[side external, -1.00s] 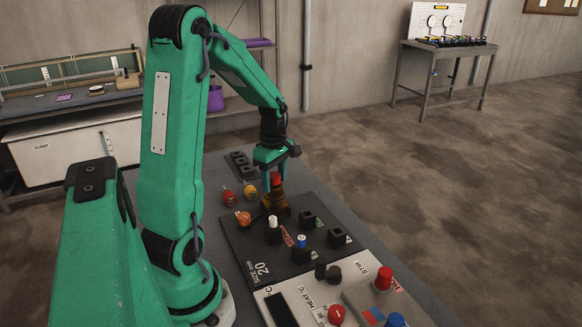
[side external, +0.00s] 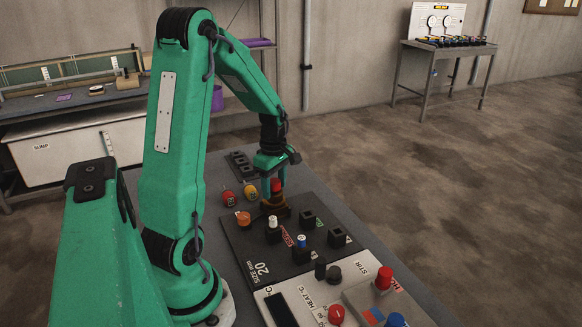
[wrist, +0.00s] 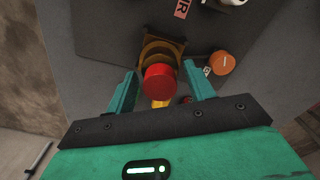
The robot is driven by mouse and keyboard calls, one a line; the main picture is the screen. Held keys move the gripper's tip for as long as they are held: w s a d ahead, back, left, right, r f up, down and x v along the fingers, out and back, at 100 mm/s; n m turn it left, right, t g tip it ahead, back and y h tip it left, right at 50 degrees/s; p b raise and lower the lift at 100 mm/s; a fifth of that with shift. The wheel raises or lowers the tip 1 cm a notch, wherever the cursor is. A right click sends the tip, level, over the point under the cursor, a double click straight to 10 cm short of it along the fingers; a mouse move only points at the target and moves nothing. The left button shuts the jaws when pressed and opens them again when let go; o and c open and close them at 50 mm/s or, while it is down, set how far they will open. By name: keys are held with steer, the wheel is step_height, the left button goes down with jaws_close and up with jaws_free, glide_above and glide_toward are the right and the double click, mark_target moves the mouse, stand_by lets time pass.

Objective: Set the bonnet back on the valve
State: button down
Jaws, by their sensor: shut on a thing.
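My gripper (side external: 272,176) is shut on the bonnet, a piece with a red round cap (side external: 276,186). The bonnet is upright over the brown, brass-coloured valve (side external: 281,211) on the dark board. In the wrist view my gripper (wrist: 163,92) has one finger on each side of the red cap (wrist: 160,78), and the valve's rounded brass parts (wrist: 160,48) show behind it. The bonnet's lower part is mostly hidden by the cap and the fingers. I cannot tell whether it is fully seated on the valve.
The dark board (side external: 250,248) also carries an orange round part (side external: 243,218), a white-topped post (side external: 273,228), a blue-topped post (side external: 301,246) and black square sockets (side external: 308,220). Red (side external: 229,198) and yellow (side external: 250,192) pieces lie beside it. A control panel (side external: 310,296) is in front.

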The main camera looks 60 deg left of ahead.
mark_target(274, 181)
steer(key=shift+c, duration=2.3)
jaws_free()
steer(key=shift+r, duration=2.55)
steer(key=shift+r, duration=0.1)
step_height(274, 181, up, 8)
steer(key=shift+f, duration=0.2)
